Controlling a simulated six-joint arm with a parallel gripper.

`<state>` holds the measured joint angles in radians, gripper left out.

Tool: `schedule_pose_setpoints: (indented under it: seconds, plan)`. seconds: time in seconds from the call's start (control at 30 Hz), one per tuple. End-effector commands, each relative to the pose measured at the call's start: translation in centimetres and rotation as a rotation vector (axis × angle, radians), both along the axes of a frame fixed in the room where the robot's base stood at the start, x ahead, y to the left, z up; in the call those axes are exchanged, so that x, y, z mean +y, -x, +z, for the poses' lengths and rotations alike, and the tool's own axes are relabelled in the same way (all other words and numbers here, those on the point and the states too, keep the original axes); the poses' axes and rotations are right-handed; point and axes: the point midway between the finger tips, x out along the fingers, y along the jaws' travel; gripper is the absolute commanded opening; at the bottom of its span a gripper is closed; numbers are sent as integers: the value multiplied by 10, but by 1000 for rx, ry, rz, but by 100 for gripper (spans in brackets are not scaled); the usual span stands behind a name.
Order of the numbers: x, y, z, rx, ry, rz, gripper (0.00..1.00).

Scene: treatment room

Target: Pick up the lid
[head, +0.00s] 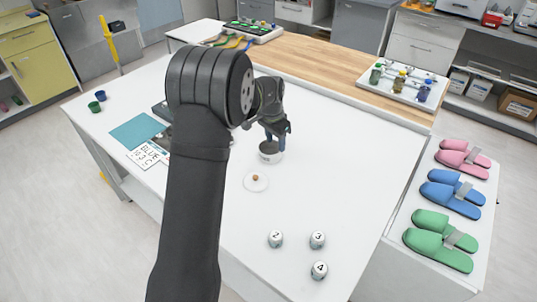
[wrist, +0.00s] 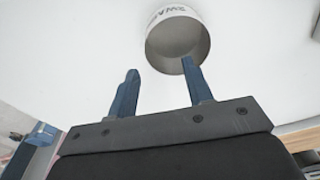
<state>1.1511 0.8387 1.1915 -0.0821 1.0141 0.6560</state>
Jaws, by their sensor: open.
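The lid (head: 256,182) is a white disc with a small brown knob, lying flat on the white table in the head view. It is apart from my gripper (head: 277,137) and nearer the camera. The lid does not show in the wrist view. An open round pot (head: 269,152) with a grey inside stands just beyond the lid. In the wrist view the pot (wrist: 179,35) shows lettering on its outside and an empty-looking inside. My gripper (wrist: 160,90) is open, with blue fingers near the pot's rim. I cannot tell if a finger touches it.
Numbered white containers (head: 317,239) stand at the front of the table (head: 215,270). A teal mat (head: 137,131) and a printed card (head: 147,155) lie left. A bottle tray (head: 405,84) stands back right. Slippers (head: 452,194) lie on a side surface. The table right of the lid is clear.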

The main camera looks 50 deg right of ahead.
Motion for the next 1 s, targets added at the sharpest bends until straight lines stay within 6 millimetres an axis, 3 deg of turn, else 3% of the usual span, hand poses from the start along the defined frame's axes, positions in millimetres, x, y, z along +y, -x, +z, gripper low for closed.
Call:
schedule_pose_setpoints:
  seconds: [0.3, 0.5, 0.53, 0.83, 1.0]
  plan:
    - [0, 0, 0, 0, 0, 0, 48]
    - [0, 0, 0, 0, 0, 0, 88]
    - [0, 0, 0, 0, 0, 0, 90]
    - [3, 0, 4, -1, -2, 5, 90]
    - [30, 0, 37, -2, -27, 52, 90]
